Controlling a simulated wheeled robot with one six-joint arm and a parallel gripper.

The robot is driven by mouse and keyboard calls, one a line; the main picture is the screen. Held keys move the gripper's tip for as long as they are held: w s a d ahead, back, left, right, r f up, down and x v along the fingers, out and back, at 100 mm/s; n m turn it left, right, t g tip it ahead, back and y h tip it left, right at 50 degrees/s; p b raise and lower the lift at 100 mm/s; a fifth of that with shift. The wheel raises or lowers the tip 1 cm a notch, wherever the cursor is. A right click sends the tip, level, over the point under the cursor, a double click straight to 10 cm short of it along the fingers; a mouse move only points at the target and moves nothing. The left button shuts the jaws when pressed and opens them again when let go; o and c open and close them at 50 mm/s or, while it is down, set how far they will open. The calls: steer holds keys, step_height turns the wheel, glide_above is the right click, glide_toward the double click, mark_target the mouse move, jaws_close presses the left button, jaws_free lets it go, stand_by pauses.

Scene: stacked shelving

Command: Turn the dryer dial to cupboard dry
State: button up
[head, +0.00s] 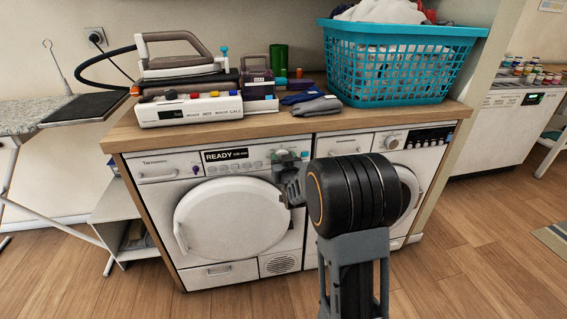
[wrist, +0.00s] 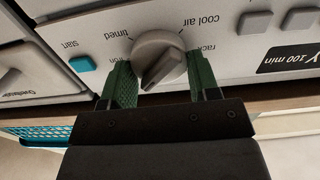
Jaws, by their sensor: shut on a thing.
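The dryer (head: 230,218) is the white machine on the left under the wooden counter. Its display (head: 226,155) reads READY. The dial (wrist: 158,48) is a round pale knob with a raised ridge running slantwise across it. Its printed labels "timed", "cool air", and parts of "rack" and "iron" show around it. The cupboard dry label is not visible, and I cannot tell which label the ridge marks. My gripper (wrist: 161,66) has one green finger on each side of the dial and is shut on it. In the head view my gripper (head: 289,178) covers much of the dial area.
A teal start button (wrist: 82,64) and grey buttons (wrist: 255,22) flank the dial. A washing machine (head: 345,144) stands to the right. The floor in front is clear.

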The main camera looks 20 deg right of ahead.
stand_by(0.5)
steer(key=o, duration=0.9)
steer(key=shift+s+a+b, duration=0.45)
steer(key=shift+s, duration=1.8)
steer(key=shift+s+a+b, duration=0.45)
steer(key=shift+s, duration=1.8)
steer(key=shift+s+a+b, duration=0.45)
steer(key=shift+s, duration=1.8)
